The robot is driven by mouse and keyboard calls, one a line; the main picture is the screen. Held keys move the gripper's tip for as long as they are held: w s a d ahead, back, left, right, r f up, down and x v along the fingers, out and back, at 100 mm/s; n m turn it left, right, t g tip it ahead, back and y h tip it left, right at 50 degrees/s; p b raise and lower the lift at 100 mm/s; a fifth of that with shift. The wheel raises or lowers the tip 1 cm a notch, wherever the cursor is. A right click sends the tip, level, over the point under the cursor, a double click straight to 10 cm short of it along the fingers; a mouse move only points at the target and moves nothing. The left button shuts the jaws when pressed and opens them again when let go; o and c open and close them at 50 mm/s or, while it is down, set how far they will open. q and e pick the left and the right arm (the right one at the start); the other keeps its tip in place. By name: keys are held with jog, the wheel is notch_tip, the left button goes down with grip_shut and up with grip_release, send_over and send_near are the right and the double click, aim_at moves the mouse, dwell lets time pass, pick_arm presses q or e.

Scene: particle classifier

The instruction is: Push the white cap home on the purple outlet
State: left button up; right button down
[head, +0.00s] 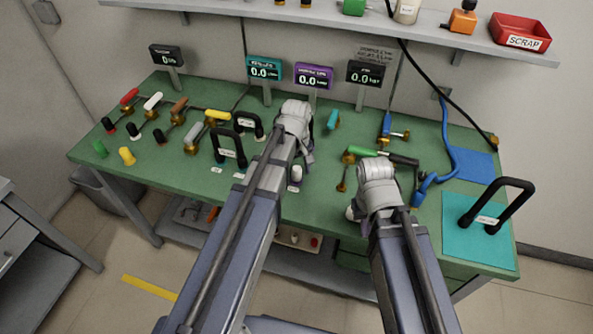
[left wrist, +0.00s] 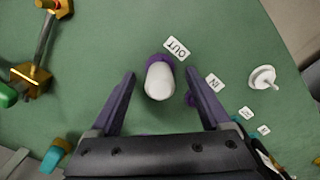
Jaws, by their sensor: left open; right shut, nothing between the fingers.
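The white cap (left wrist: 160,82) sits at the purple outlet (left wrist: 158,58) by the OUT label (left wrist: 177,48) in the left wrist view. A purple rim shows around its far side; I cannot tell how deep it is seated. In the head view the white cap (head: 297,173) is just below my left gripper (head: 307,157). My left gripper (left wrist: 160,73) is open, with a finger apart on each side of the cap. My right gripper (head: 377,186) is shut and empty over the bench's front right; its fingertips are mostly hidden by its wrist.
A purple fitting (left wrist: 192,99) lies by the IN label (left wrist: 215,84). A white disc with a stem (left wrist: 262,77) is to the right. Brass valves with coloured handles, black handles and a teal mat (head: 460,245) occupy the green bench (head: 235,92). A red scrap bin (head: 520,32) is on the shelf.

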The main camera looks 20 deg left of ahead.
aim_at(297, 168)
pick_arm(q)
notch_tip(297, 168, up, 8)
jog(key=p, duration=0.8)
jog(key=shift+f, duration=0.1)
pick_arm(e)
notch_tip(297, 168, up, 8)
pick_arm(q)
jog(key=shift+s+d, duration=0.1)
pick_arm(e)
jog(key=shift+f, duration=0.1)
